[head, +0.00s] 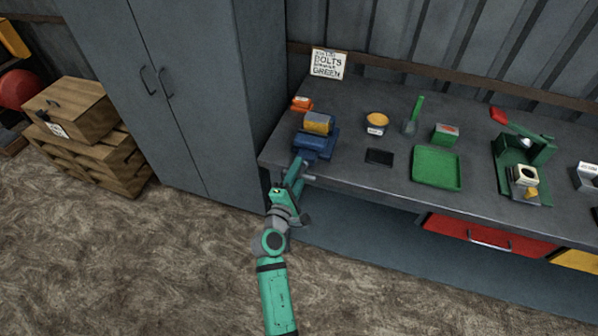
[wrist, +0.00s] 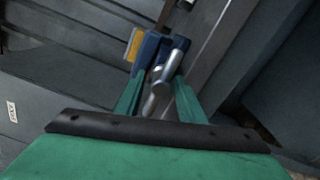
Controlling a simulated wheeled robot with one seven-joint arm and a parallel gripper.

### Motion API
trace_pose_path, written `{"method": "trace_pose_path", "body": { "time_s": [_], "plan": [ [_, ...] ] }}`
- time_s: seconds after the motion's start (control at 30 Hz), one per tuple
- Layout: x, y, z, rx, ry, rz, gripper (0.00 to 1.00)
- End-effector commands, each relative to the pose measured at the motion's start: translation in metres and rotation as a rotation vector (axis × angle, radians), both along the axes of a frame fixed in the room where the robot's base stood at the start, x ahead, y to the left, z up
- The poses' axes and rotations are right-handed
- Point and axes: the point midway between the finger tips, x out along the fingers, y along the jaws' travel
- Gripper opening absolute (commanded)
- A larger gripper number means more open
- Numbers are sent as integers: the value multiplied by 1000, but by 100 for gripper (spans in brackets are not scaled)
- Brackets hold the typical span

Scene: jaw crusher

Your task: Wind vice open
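The blue vice (head: 318,143) stands at the left front corner of the workbench, with a yellow-orange block (head: 319,123) at its top. In the wrist view the blue vice body (wrist: 149,48) is straight ahead, with its silver screw and handle (wrist: 172,66) in front. My gripper (head: 298,168) is at the front of the vice, beside the bench edge. In the wrist view its two green fingers (wrist: 160,88) stand apart, with silver metal showing between them. I see no clear grip on the handle; contact is hard to judge.
The workbench (head: 390,185) also carries an orange item (head: 302,103), a yellow-topped bowl (head: 377,121), a black pad (head: 379,157), a green tray (head: 436,168) and a green press (head: 523,155). A grey cabinet (head: 185,90) stands left of the bench. The floor in front is clear.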

Motion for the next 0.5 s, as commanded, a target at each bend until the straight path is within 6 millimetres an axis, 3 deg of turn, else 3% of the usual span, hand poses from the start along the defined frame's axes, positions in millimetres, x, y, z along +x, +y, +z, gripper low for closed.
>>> {"method": "trace_pose_path", "body": {
  "time_s": [0.17,0.5],
  "plan": [
    [-20,6,-1,0,1,1,36],
    [-79,28,-1,1,3,6,36]
  ]
}}
